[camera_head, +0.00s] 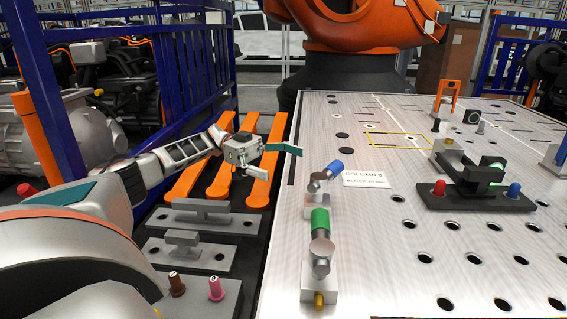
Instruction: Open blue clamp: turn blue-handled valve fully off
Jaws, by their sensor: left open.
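The blue handle (333,168) is a short blue cylinder on a small metal clamp or valve (318,182) at the left edge of the metal table. It lies tilted, pointing up and right. My left gripper (281,162) is to the left of the blue handle, its fingers pointing right. Its fingers are apart with nothing between them, and it does not appear to touch the handle. A similar piece with a green handle (320,220) stands nearer on the same edge. My right gripper is not in view.
The perforated metal table (420,270) has clear room right of the handles. A white label (365,180) lies beside the blue handle. A dark fixture with red and blue knobs (478,198) stands further right. Orange bars (186,182) and grey brackets (205,220) lie under my left arm.

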